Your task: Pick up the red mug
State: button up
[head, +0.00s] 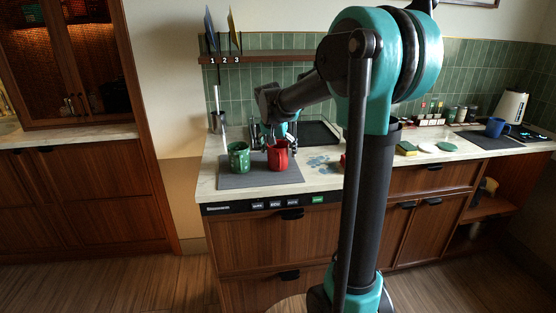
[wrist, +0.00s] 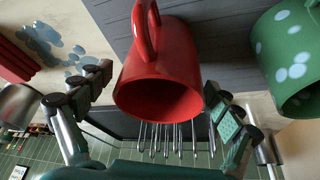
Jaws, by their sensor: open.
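The red mug (head: 278,156) stands upright on a grey mat on the counter. It also shows large in the wrist view (wrist: 160,68), its open rim facing the camera and its handle at the top of the picture. My gripper (head: 273,143) is open behind and around the upper part of the red mug in the head view. In the wrist view its two fingers (wrist: 157,88) are spread to the left and right of the mug, with gaps visible; I see no grip. My arm's far end partly hides the area behind the mug.
A green mug (head: 239,157) with pale spots stands close left of the red mug on the grey mat (head: 262,181). A dark tray (head: 318,134) lies behind. A blue mug (head: 496,127) and white kettle (head: 512,106) stand far right. The mat's front is clear.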

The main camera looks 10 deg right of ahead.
jog(key=shift+x, duration=0.75)
jog(key=shift+c, duration=0.5)
jog(key=c, duration=1.4)
